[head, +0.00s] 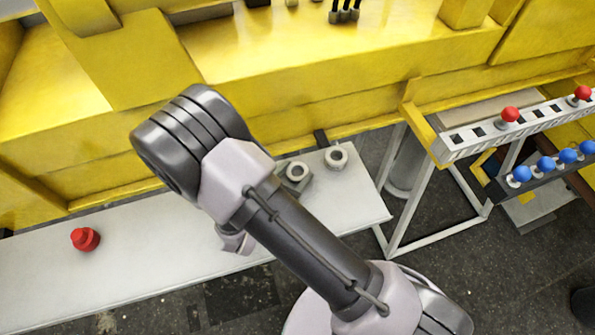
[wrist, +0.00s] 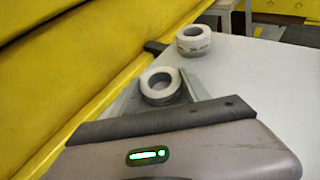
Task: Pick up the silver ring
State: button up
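Two silver rings show. The nearer silver ring (wrist: 160,86) lies between the two grey fingers of my gripper (wrist: 162,80) in the wrist view. The fingers are close on both sides of it, but I cannot tell whether they touch it. In the head view this ring (head: 297,172) shows just right of my arm, which hides most of the gripper. The other silver ring (wrist: 193,41) sits farther off on the white table, apart from the gripper. It also shows in the head view (head: 336,157).
The white table (head: 150,256) runs along a yellow machine structure (head: 280,50). A red button-like object (head: 85,239) stands on the table at left. A small black piece (wrist: 155,47) lies by the yellow wall. A rack (head: 480,135) with red and blue knobs stands at right.

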grip_shut()
notch_tip(320, 180, up, 10)
jog(key=p, duration=0.1)
jog(key=shift+p, duration=0.35)
